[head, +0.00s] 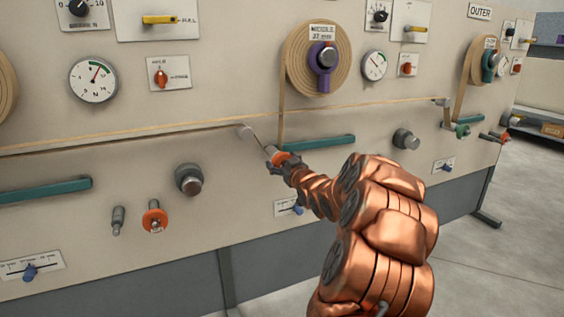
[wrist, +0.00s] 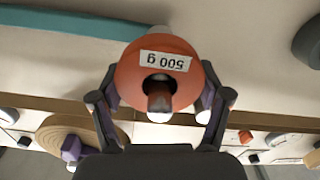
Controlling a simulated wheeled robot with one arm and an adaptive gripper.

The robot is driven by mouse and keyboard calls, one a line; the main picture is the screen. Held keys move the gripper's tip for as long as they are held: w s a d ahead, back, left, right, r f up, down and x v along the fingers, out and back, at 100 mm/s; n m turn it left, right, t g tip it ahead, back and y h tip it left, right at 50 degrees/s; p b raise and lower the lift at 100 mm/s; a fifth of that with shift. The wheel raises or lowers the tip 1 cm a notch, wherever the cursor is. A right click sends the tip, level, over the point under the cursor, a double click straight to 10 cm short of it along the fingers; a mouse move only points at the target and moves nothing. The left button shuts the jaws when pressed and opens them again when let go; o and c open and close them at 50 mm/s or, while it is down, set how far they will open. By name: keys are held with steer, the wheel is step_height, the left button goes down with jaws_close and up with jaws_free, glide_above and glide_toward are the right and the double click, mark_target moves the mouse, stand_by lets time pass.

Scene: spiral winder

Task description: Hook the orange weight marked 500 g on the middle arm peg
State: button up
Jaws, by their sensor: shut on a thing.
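My gripper (head: 286,166) is shut on the orange weight (head: 279,157) at the end of the middle arm, in front of the panel. In the wrist view the weight (wrist: 184,80) sits between the two fingers, its white "500 g" label upside down to the camera. A dark stub (wrist: 160,97) shows in the weight's central hole; I take it for the peg's end, but cannot tell how far the weight sits on it.
Another orange weight (head: 154,219) hangs low on the panel beside a bare grey peg (head: 118,220). A teal bar (head: 320,143) lies right of my gripper. A tape reel (head: 305,72) is above, and dark rollers (head: 189,179) stick out from the panel.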

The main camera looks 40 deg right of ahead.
steer(key=shift+f+b, duration=1.15)
steer(key=shift+f, duration=1.3)
steer(key=o, duration=1.8)
steer(key=v, duration=1.2)
